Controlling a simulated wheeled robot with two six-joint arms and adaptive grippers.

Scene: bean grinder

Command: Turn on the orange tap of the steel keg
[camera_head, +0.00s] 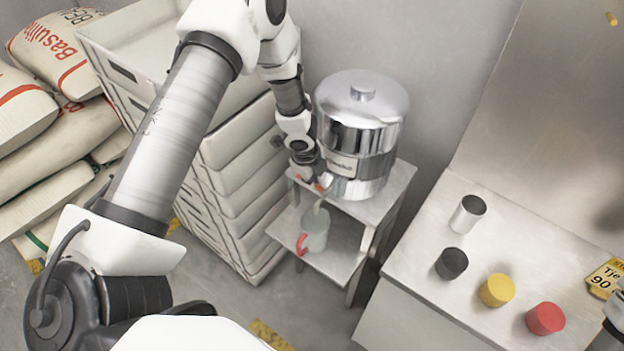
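The steel keg (345,133) stands upright on the top of a metal stand at the centre. The orange tap (322,187) is low on the keg's front left and is partly covered by my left gripper (309,178). The gripper's fingertips are at or close beside the tap; whether they touch it, and whether they are open or shut, is too small to tell. A pale streak hangs below the tap, above a translucent jug (315,232) with a red handle on the lower shelf.
Stacked white crates (235,150) stand close left of the keg. The metal stand (402,180) is beside a steel counter (425,250) with a metal cup (467,214) and black, yellow and red round items. Sacks (60,130) are piled at the far left.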

